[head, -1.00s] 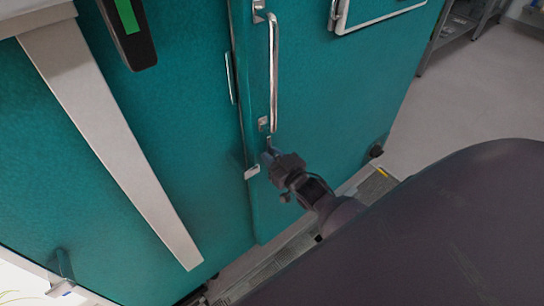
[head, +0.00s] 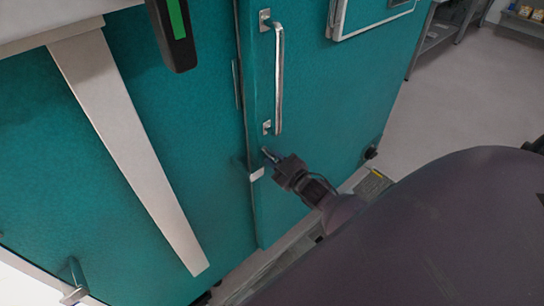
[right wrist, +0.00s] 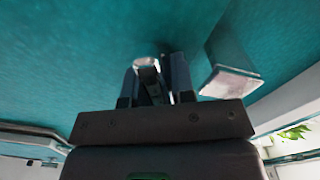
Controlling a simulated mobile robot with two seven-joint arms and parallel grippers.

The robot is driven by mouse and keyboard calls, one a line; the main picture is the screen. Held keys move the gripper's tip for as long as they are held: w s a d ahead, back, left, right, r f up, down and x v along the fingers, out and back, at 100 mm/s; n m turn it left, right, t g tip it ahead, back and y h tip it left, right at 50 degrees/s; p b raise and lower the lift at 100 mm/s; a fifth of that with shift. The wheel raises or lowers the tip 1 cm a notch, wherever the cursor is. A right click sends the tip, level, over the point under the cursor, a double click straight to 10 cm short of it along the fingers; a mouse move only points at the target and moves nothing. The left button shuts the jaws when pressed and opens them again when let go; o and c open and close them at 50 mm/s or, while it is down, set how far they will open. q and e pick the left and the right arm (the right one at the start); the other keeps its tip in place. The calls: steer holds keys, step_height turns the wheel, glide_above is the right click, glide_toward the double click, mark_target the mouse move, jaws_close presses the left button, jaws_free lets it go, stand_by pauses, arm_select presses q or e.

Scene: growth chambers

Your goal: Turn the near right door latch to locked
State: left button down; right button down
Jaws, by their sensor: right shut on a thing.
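The near right door latch is a small metal piece at the teal door's left edge, below the long handle. In the right wrist view the silver latch (right wrist: 146,66) sits between the two fingers of my right gripper (right wrist: 152,82). In the head view my right gripper (head: 269,155) reaches in from the lower right and is shut on the latch, mostly hiding it. A pale catch plate (head: 257,174) lies just below and left of the fingertips; it also shows in the right wrist view (right wrist: 231,82). I cannot tell the latch's exact angle. My left gripper is not in view.
The door's long silver handle (head: 279,78) stands upright above the gripper. A framed panel (head: 370,14) is at the upper right. A dark object with a green strip (head: 172,35) hangs at the upper left. Open grey floor (head: 435,105) lies right of the chamber.

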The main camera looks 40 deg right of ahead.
steer(key=n, duration=0.3)
steer(key=shift+a+n, duration=0.15)
steer(key=shift+n, duration=0.25)
steer(key=n, duration=0.2)
steer(key=shift+f+n, duration=0.2)
steer(key=shift+n, duration=0.1)
steer(key=n, duration=0.3)
steer(key=shift+a+f+b, duration=0.1)
steer(key=shift+b, duration=0.3)
steer(key=shift+n+b, duration=0.35)
steer(key=shift+n, duration=1.25)
steer(key=c, duration=1.1)
jaws_free()
steer(key=shift+s, duration=0.1)
